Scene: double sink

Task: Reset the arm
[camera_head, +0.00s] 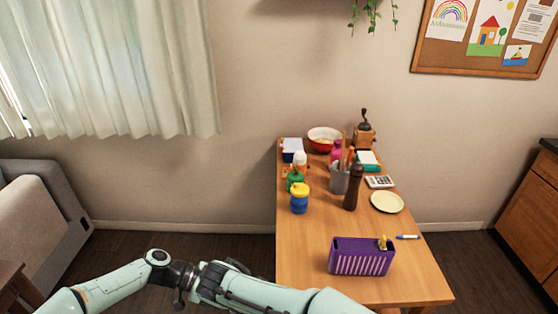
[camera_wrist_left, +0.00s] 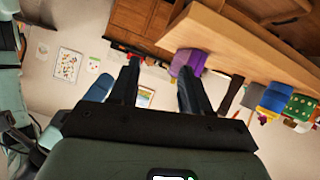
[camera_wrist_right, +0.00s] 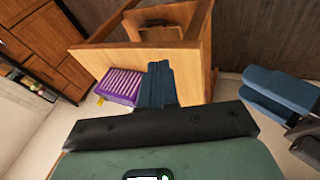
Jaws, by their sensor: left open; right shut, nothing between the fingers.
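My left gripper (camera_wrist_left: 157,85) is open and empty in the left wrist view, with its two dark fingers spread apart. My right gripper (camera_wrist_right: 157,85) is shut and empty in the right wrist view, with its fingers together. In the head view, pale green arm links of mine cross low along the bottom edge, in front of the wooden table (camera_head: 410,280). I cannot make out either pair of fingertips there.
A purple basket (camera_head: 361,262) stands near the table's front edge. Behind it are a blue jar with a yellow lid (camera_head: 299,204), a dark pepper mill (camera_head: 353,190), a cream plate (camera_head: 387,202) and a red bowl (camera_head: 325,135). A grey sofa (camera_head: 40,205) is at left.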

